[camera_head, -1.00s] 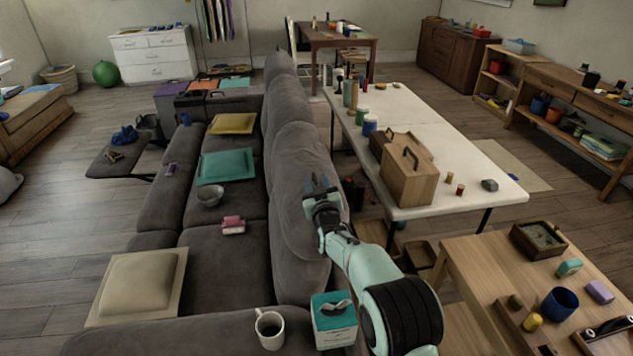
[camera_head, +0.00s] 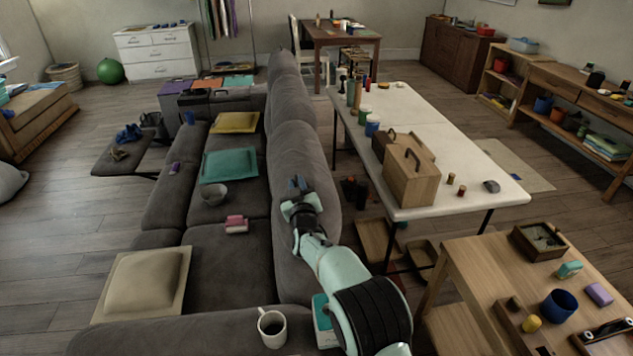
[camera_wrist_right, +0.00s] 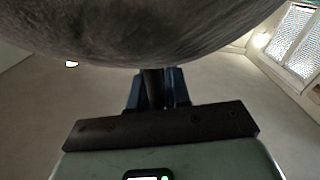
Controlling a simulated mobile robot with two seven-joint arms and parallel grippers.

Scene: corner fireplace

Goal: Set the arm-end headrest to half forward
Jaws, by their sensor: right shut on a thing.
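The grey sofa's near back section, with the arm-end headrest (camera_head: 307,160), runs along the middle of the head view. My right gripper (camera_head: 297,184) is at this near section, in front of its grey fabric in the picture. In the right wrist view the headrest's rounded grey underside (camera_wrist_right: 150,35) fills the top. Below it, the blue fingers of my right gripper (camera_wrist_right: 157,90) are shut on a dark upright post (camera_wrist_right: 153,90). The post's upper end is hidden by the fabric, so where it joins cannot be seen. My left gripper is not in view.
A white mug (camera_head: 272,328) stands on the near sofa arm. Beside it, a teal tissue box (camera_head: 322,312) is mostly hidden by my right arm. A white table (camera_head: 450,205) with a wooden box and a wooden bench (camera_head: 465,265) stand to the right.

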